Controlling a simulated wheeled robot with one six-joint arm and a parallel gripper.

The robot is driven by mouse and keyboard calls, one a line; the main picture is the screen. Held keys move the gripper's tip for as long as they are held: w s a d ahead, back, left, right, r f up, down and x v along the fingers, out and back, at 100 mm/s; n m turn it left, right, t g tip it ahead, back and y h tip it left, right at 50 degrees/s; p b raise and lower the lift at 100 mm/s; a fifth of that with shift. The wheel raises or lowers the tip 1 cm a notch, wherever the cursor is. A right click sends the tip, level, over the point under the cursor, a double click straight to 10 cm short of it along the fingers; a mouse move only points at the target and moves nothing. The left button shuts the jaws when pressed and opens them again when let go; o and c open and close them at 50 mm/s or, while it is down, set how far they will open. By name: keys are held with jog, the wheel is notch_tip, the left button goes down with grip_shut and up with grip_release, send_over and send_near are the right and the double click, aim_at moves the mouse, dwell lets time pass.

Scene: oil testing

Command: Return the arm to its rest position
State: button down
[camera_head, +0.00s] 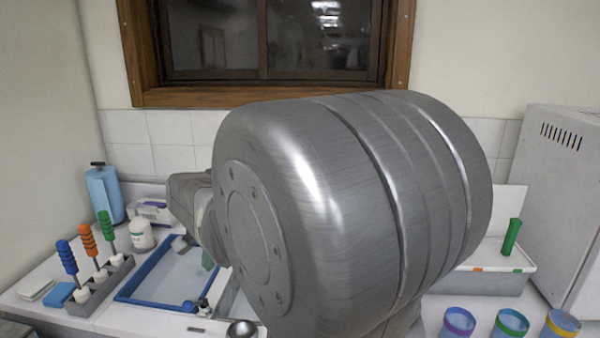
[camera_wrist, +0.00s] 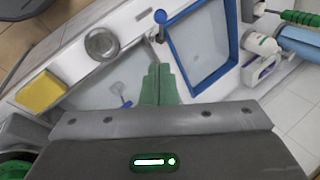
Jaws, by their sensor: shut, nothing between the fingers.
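My gripper (camera_wrist: 160,72) shows in the wrist view as two green fingers pressed together, with nothing between them. It hangs over the white worktop near the blue-framed tray (camera_wrist: 222,75). In the head view my large grey arm link fills the middle and hides most of the gripper. A small green part of it (camera_head: 207,259) shows just left of the link, over the right side of the blue-framed tray (camera_head: 125,299).
Left on the worktop stand a grey rack (camera_head: 101,290) with blue, orange and green handled tools, a white bottle (camera_head: 141,236) and a blue roll (camera_head: 104,195). A yellow sponge (camera_wrist: 41,91) lies near a metal bowl (camera_wrist: 102,44).

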jog(key=s+a+b+x, duration=0.1)
jog(key=x, duration=1.2)
